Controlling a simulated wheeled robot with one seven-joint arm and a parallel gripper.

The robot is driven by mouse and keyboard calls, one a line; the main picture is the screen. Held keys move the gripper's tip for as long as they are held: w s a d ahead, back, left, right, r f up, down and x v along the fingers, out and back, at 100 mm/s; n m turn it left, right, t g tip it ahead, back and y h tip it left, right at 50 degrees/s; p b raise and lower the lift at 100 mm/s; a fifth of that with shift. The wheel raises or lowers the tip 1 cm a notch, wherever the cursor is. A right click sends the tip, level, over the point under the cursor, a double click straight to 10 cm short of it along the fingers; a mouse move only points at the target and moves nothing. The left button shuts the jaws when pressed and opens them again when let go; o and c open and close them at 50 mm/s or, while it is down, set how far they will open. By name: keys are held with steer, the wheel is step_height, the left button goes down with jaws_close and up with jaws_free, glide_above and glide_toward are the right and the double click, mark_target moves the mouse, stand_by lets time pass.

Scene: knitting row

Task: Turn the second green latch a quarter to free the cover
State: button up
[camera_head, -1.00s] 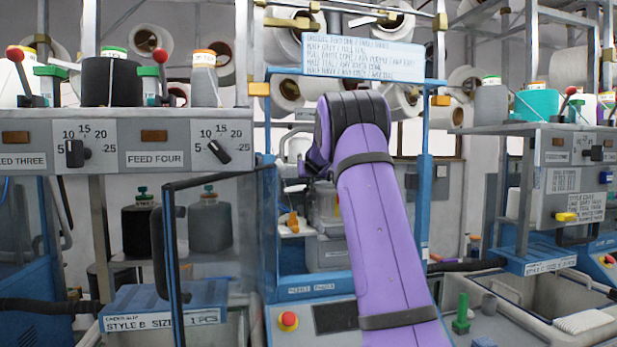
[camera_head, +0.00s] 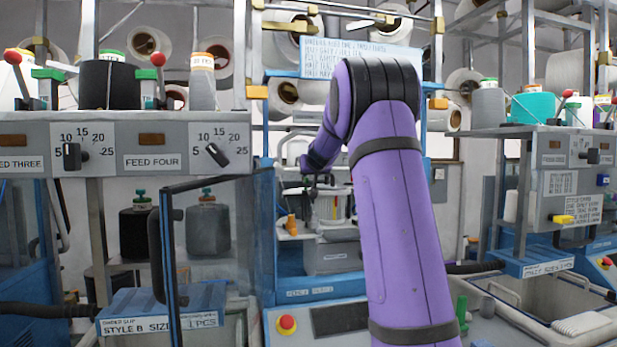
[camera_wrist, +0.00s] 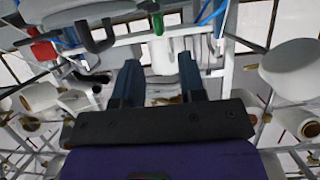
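My gripper (camera_wrist: 158,68) shows in the wrist view with its two dark blue fingers apart and nothing clearly held between them. A pale cylinder (camera_wrist: 166,55) appears beyond and between the fingertips, with a small green part (camera_wrist: 158,22) above it; I cannot tell whether this is one of the latches. In the head view my gripper (camera_head: 318,181) is small and dark at the end of the purple arm, inside the blue-framed machine (camera_head: 267,235). It is above a grey housing (camera_head: 332,257). No cover or second green latch can be made out for certain.
A clear door with a dark handle (camera_head: 168,245) stands open at the left. A red button (camera_head: 286,323) is on the machine's front. Feed panels (camera_head: 150,145) flank it at left, another machine (camera_head: 570,190) at right. Yarn cones (camera_head: 202,85) stand above.

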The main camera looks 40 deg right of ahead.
steer(key=shift+v, duration=1.55)
